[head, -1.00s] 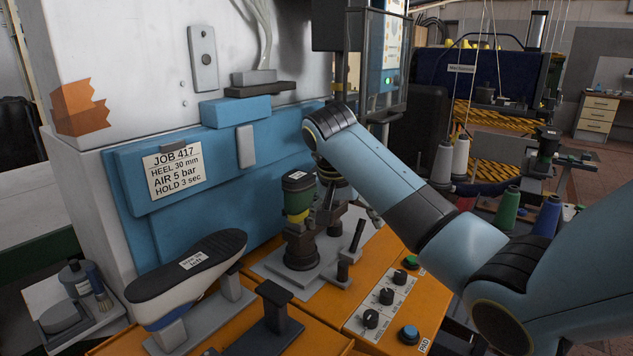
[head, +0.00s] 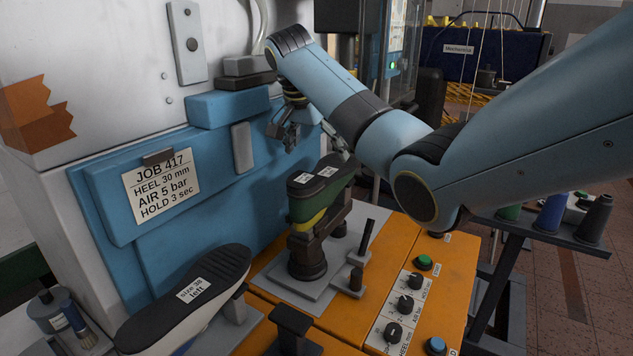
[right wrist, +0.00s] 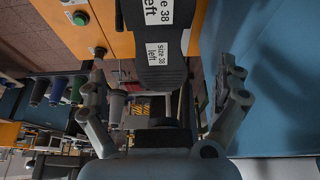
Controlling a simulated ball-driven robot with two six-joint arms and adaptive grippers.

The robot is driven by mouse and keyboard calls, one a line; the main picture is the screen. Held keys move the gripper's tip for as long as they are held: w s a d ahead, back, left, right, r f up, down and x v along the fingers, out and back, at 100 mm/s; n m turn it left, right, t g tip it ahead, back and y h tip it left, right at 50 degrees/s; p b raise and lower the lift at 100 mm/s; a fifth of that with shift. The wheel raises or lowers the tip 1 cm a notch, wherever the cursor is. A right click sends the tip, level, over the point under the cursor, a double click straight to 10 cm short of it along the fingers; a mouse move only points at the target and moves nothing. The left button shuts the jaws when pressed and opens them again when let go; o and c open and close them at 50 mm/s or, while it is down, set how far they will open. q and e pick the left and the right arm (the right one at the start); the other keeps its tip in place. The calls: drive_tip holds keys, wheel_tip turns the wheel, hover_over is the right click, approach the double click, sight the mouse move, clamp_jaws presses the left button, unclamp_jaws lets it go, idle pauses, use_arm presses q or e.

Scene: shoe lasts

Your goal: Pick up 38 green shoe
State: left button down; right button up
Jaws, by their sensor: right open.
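The green shoe (head: 308,208) sits sole up on a dark last post, with a yellow band below the green and a black sole with white labels on top. In the right wrist view its dark sole (right wrist: 155,78) shows at the top middle, with labels reading size 38 left. My right gripper (head: 283,132) is open and empty, above and behind the shoe against the blue panel. In the right wrist view its fingers (right wrist: 168,100) are spread on both sides of the sole's near end, not touching it. My left gripper is not in view.
Another sole-up shoe (head: 185,300), black-soled and labelled left, rests at front left. The blue press panel (head: 215,185) stands close behind. The orange bench (head: 385,262) carries knobs and buttons at right. A dark post stand (head: 290,325) is in front; thread spools (head: 552,213) stand right.

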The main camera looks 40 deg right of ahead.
sight(324, 173)
drive_tip(key=x, duration=0.3)
drive_tip(key=shift+s+d, duration=0.1)
drive_tip(key=shift+s, duration=0.15)
drive_tip(key=x, duration=0.1)
drive_tip(key=p+x, duration=0.1)
drive_tip(key=x, duration=0.2)
drive_tip(key=shift+w+d+f+p, duration=0.1)
drive_tip(key=shift+w+f+p, duration=0.05)
drive_tip(key=shift+w+p, duration=0.15)
drive_tip(key=shift+d+f, duration=0.15)
drive_tip(key=shift+f, duration=0.25)
drive_tip(key=shift+c, duration=0.3)
drive_tip(key=c, duration=0.7)
drive_tip(key=shift+r, duration=0.1)
drive_tip(key=c, duration=1)
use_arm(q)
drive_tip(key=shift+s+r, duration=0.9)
use_arm(e)
drive_tip(key=shift+c, duration=0.2)
drive_tip(key=shift+w+r, duration=0.1)
drive_tip(key=shift+r, duration=0.05)
